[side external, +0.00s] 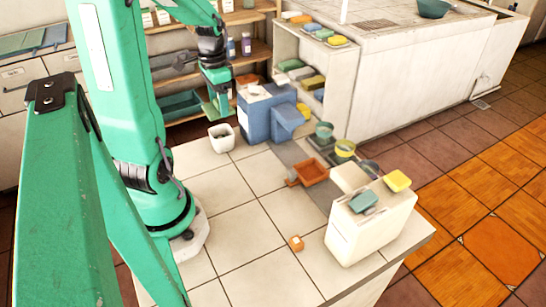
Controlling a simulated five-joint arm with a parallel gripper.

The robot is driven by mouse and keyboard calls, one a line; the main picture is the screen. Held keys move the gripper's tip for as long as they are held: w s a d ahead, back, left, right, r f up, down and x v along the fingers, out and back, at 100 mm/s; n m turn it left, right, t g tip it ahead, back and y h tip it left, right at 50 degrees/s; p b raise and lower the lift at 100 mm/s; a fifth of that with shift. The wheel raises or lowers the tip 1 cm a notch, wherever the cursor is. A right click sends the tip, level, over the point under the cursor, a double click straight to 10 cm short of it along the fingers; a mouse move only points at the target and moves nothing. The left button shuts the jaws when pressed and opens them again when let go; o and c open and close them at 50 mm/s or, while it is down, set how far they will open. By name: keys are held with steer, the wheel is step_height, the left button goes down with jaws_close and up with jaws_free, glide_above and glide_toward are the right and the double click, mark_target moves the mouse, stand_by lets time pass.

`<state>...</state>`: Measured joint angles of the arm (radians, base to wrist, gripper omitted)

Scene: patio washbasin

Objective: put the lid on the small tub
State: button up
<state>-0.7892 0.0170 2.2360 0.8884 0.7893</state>
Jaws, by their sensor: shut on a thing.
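A small white open tub (221,137) stands upright on the tiled counter, left of the blue blocks, with something dark inside. My gripper (221,108) points down above the tub, apart from it. No other lid can be clearly told apart on the counter.
Blue blocks (268,116) stand close to the right of the tub. An orange tray (312,172) and a white box (372,230) lie further right. The counter's left middle (225,185) is clear.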

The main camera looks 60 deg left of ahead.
steer(key=shift+f, duration=0.15)
steer(key=shift+f, duration=3)
steer(key=shift+f, duration=0.25)
stand_by(0.5)
steer(key=o, duration=1.2)
steer(key=shift+r, duration=0.15)
steer(key=shift+r, duration=3.4)
